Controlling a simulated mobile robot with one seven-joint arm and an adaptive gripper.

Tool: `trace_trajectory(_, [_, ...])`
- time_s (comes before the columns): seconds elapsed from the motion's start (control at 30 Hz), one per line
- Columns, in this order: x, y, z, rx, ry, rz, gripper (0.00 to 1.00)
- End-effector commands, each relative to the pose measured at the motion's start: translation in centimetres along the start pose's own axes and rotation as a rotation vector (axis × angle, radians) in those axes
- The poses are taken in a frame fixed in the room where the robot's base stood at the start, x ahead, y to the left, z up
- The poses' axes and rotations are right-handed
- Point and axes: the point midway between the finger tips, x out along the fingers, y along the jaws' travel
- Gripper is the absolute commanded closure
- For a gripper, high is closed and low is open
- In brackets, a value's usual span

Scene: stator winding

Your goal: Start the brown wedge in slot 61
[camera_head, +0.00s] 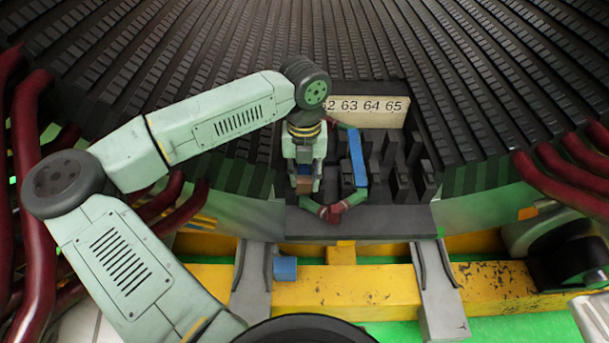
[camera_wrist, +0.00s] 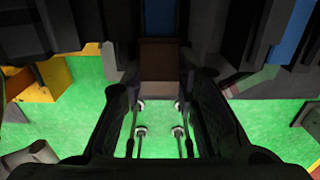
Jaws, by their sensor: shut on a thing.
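My gripper (camera_head: 304,172) points down at the left side of the slot block, below the number plate (camera_head: 372,109). It is shut on the brown wedge (camera_head: 305,183), which shows as a small brown patch between the fingers. In the wrist view the brown wedge (camera_wrist: 161,58) lies between the two dark fingers, with a paler end face towards the camera. Its far end meets dark slot parts, and I cannot tell whether it is inside a slot. The plate reads 63, 64, 65 and part of 62; my arm hides the rest, so no 61 label shows.
A blue strip (camera_head: 357,158) stands upright right of my gripper, among dark slot blocks (camera_head: 402,165). A dark red curved piece (camera_head: 334,212) lies just below the gripper. Dark red coil ends (camera_head: 565,190) flank the opening. A yellow beam (camera_head: 345,290) runs below.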

Motion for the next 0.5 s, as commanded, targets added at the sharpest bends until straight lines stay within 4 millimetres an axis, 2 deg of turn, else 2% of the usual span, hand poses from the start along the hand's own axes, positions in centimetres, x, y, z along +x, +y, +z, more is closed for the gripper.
trace_trajectory(0.4, [0.07,-0.03,0.84,0.001,0.0,0.0,1.0])
trace_trajectory(0.43, [0.04,-0.02,0.84,0.001,0.0,0.0,0.71])
trace_trajectory(0.5, [0.03,-0.02,0.84,0.001,-0.001,0.0,0.66])
